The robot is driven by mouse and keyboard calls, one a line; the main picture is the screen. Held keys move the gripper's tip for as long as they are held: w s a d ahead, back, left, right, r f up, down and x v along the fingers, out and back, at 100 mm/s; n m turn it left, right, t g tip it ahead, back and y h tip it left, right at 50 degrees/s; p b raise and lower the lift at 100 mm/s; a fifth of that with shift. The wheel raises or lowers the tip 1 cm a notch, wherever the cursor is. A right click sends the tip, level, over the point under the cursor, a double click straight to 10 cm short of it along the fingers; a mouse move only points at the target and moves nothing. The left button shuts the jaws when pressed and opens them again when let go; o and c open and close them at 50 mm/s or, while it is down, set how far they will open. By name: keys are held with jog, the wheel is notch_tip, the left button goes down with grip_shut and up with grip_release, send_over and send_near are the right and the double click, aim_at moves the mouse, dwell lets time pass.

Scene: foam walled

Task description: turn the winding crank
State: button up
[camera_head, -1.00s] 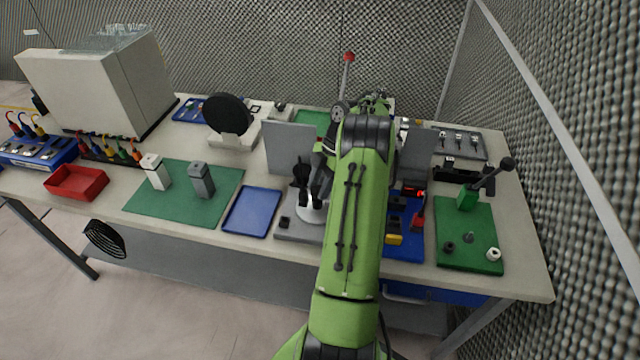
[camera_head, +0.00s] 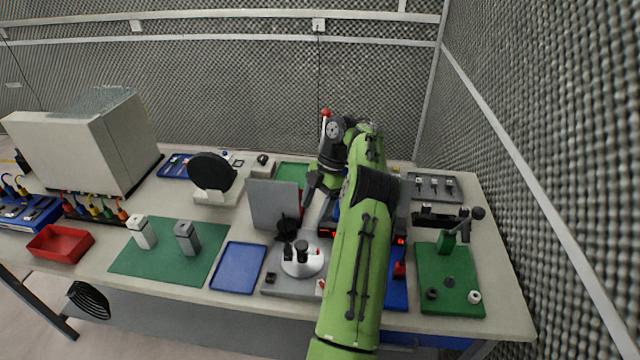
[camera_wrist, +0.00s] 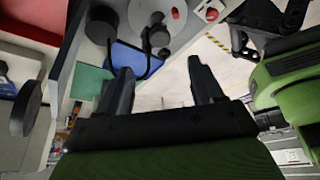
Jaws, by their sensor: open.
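A white round turntable (camera_head: 302,262) with dark knobs on top sits on a grey base near the table's front. A dark crank-like part (camera_head: 287,229) stands just behind it, by an upright grey panel (camera_head: 272,204). I cannot tell for sure that this is the winding crank. In the wrist view a black cylindrical knob (camera_wrist: 101,24) with a curved black rod shows at upper left. My gripper (camera_head: 318,196) is behind and above the turntable, right of the panel. Its fingers (camera_wrist: 160,88) are apart with nothing between them.
A blue tray (camera_head: 239,267) and a green mat with two blocks (camera_head: 187,238) lie left. A green board with a lever (camera_head: 449,279) lies right. A black round disc on a stand (camera_head: 212,171) is behind left. My arm hides part of the table's middle.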

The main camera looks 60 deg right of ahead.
jog(key=p+v, duration=0.1)
jog(key=v, duration=0.3)
jog(key=shift+r, duration=0.2)
